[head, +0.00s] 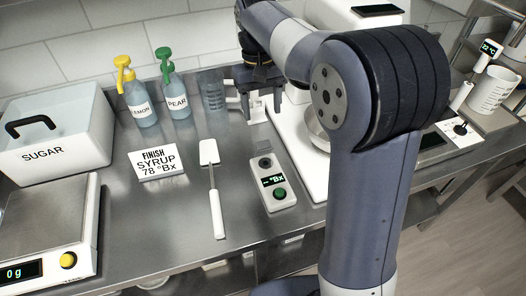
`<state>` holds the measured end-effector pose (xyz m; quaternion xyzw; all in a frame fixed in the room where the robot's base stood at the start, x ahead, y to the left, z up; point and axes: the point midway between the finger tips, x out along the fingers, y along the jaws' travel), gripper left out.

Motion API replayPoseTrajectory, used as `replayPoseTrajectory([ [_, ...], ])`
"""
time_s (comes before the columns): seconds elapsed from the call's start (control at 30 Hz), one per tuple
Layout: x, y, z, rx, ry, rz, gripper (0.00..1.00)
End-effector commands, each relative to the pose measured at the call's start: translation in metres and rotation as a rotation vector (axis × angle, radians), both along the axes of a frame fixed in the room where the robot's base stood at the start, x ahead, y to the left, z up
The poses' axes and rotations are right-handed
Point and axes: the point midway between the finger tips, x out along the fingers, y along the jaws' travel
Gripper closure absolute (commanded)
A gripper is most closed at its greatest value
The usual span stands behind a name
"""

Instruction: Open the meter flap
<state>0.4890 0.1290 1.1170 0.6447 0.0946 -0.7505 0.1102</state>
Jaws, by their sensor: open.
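The meter (284,198) is a small grey-white box lying on the steel counter near the middle of the head view. It has a dark display reading "--°Bx" and a green button. A dark round spot (265,162) shows at its far end; I cannot clearly make out the flap or whether it is shut. My gripper (261,108) points down, open and with nothing seen between its fingers. It appears behind the meter, higher in the picture and apart from it.
LEMON (140,105) and PEAR (176,100) bottles and a clear beaker (213,95) stand behind. A white machine base (292,150) is close on the right.

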Motion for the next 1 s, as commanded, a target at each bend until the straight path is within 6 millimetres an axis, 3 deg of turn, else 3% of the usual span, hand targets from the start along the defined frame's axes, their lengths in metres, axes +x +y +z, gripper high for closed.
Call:
replayPoseTrajectory([
  [0.03,-0.003,-0.001,-0.007,0.013,-0.044,0.0,0.42],
  [0.37,-0.008,-0.002,-0.003,0.044,-0.147,0.0,0.42],
  [0.8,-0.008,-0.003,-0.079,0.043,-0.142,0.0,0.42],
  [1.0,-0.008,-0.002,-0.1,0.043,-0.143,0.0,0.42],
])
